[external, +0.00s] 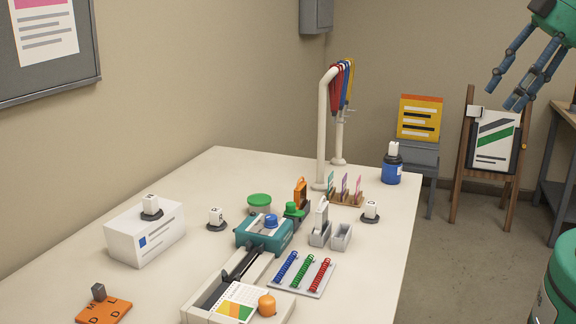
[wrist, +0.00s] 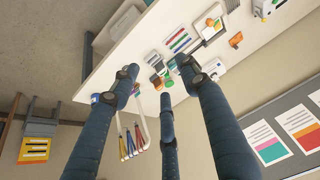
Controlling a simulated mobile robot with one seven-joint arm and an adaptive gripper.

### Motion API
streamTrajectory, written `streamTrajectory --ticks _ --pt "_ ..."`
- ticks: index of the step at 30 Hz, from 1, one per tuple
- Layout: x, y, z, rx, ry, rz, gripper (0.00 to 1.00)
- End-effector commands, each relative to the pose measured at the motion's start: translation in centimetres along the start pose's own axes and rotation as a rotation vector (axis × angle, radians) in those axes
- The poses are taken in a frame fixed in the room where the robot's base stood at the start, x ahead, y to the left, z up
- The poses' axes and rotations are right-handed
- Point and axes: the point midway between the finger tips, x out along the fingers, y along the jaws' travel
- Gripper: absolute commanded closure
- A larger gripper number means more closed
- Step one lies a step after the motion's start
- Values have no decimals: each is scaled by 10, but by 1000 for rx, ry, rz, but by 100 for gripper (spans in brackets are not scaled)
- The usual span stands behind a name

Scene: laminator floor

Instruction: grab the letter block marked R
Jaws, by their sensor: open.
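Small white letter blocks sit on dark round bases. One block (external: 151,203) is on top of a white carton, one (external: 216,216) is on the table left of the teal machine, and one (external: 370,208) is near the table's right edge. A similar white block (external: 393,149) tops a blue jar at the far right corner. Their marks are too small to read, so I cannot tell which is R. My gripper (external: 507,96) is open and empty, high at the upper right, well away from the table. Its spread fingers also show in the wrist view (wrist: 160,78).
The white table (external: 330,278) holds a teal laminator (external: 254,238), a white carton (external: 140,238), a coil tray (external: 303,276), a card rack (external: 345,197) and a tall lanyard stand (external: 323,130). A grey chair (external: 417,158) and an easel (external: 490,140) stand beyond it.

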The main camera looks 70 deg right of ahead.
Motion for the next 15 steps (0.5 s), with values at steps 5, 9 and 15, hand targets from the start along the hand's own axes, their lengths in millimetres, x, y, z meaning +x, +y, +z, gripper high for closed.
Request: streamTrajectory --ticks 5,9,15 --pt "0 0 -1 0 0 0 55" --pt "0 0 -7 -1 -1 -1 55" --pt "4 0 -34 -4 -7 -3 55"
